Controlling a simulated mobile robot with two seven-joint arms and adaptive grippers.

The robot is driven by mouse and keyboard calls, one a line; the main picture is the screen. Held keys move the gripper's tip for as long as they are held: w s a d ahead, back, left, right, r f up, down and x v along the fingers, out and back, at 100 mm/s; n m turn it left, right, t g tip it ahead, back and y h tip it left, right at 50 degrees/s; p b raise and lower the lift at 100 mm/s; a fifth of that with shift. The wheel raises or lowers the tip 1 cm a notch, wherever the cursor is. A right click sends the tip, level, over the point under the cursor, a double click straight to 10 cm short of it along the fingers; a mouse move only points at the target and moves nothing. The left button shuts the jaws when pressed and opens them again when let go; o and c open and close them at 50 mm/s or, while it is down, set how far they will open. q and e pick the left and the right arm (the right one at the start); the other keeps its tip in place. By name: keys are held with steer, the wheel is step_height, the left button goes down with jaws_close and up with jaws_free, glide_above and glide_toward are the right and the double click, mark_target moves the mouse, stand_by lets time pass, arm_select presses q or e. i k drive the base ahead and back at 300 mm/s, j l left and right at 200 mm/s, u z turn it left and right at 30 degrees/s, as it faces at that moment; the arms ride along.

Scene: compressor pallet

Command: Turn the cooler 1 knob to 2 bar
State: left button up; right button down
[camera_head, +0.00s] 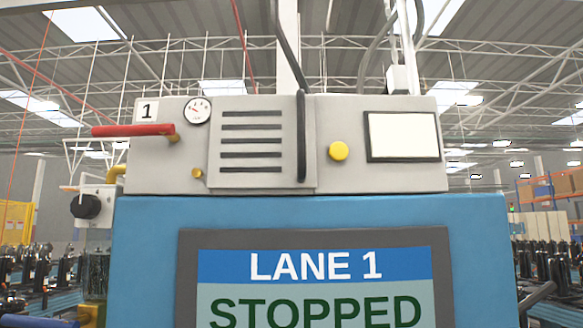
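A light grey cooler unit (320,180) marked with a "1" plate (147,111) sits on top of a blue cabinet (150,262). A round white gauge with a red needle (197,111) is on its upper left front; its scale is too small to read. A black round knob (84,206) sits on a small grey box (103,200) at the left of the cabinet, with a mark like "4" above it and small unreadable lettering below. A red lever (132,130) sticks out left on a brass-coloured fitting. Neither of my grippers can be made out.
The cabinet screen (315,283) reads "LANE 1 STOPPED". The unit also has a yellow button (339,151), a blank pale panel (403,136) and a dark vertical handle (301,135). A yellow pipe (116,174) runs behind the knob box, below the red lever.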

mark_target(85, 206)
steer(key=l+u, duration=0.7)
steer(key=l, duration=0.2)
